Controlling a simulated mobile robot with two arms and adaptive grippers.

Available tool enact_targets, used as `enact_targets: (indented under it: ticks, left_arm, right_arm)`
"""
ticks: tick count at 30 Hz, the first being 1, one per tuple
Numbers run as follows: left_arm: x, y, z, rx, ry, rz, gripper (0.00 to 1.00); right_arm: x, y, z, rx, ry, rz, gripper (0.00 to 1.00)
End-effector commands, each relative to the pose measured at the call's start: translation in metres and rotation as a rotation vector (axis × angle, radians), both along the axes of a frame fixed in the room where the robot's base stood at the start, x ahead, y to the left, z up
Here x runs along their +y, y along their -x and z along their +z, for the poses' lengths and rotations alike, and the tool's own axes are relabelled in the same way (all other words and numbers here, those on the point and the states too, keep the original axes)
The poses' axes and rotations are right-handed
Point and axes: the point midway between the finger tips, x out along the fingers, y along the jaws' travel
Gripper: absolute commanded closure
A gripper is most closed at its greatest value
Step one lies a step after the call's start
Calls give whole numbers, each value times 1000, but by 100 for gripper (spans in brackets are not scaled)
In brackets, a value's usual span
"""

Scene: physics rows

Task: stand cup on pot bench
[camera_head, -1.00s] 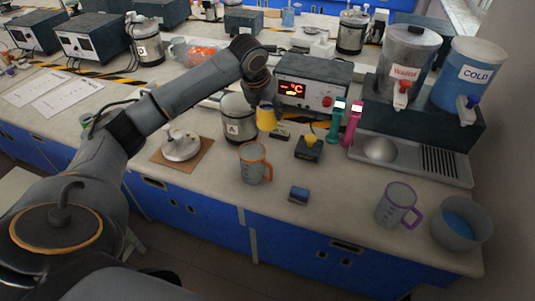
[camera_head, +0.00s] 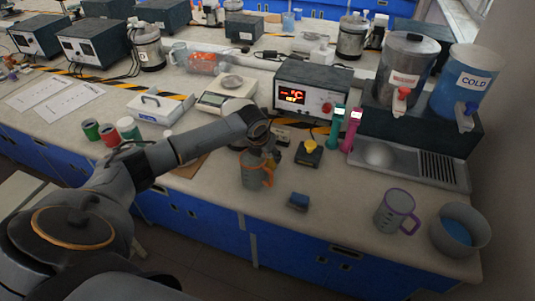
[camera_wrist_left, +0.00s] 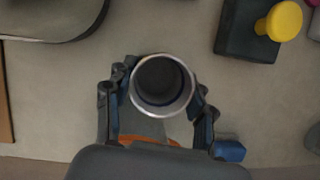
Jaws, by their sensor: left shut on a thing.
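My left gripper (camera_head: 260,148) is shut on a cup. In the left wrist view the cup (camera_wrist_left: 163,88) sits between the two fingers, its round mouth facing the camera, with a pale rim and a grey, empty-looking inside. In the head view only a yellowish sliver shows beside the fingers; the rest is hidden. The gripper is over the worktop (camera_head: 330,185), right by the orange-handled jug (camera_head: 251,178); I cannot tell whether cup and jug touch. My right gripper is not in view.
A black box with a yellow knob (camera_head: 309,151) and a blue block (camera_head: 299,201) stand right of the gripper. Further right are a purple-handled jug (camera_head: 394,210) and a grey bowl (camera_head: 459,229). The front worktop between blue block and purple jug is clear.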

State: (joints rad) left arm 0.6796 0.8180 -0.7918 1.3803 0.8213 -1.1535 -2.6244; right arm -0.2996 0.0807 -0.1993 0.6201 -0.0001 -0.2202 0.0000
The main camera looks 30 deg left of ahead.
Motion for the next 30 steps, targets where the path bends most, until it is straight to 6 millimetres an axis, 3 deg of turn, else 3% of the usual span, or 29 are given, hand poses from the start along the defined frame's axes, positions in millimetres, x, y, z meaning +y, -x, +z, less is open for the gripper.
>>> enact_targets:
  ticks: [8, 9, 12, 23, 30]
  left_arm:
    - [0, 0, -3, 0, 0, 0, 84]
    - [0, 0, -2, 0, 0, 0, 38]
    - [0, 0, -2, 0, 0, 0, 23]
    - [0, 0, 3, 0, 0, 0, 23]
    - [-1, 14, 38, -4, -3, -2, 23]
  right_arm:
    - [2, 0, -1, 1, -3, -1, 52]
    - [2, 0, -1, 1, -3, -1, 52]
    - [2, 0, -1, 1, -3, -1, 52]
    - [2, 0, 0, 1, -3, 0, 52]
    - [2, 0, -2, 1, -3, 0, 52]
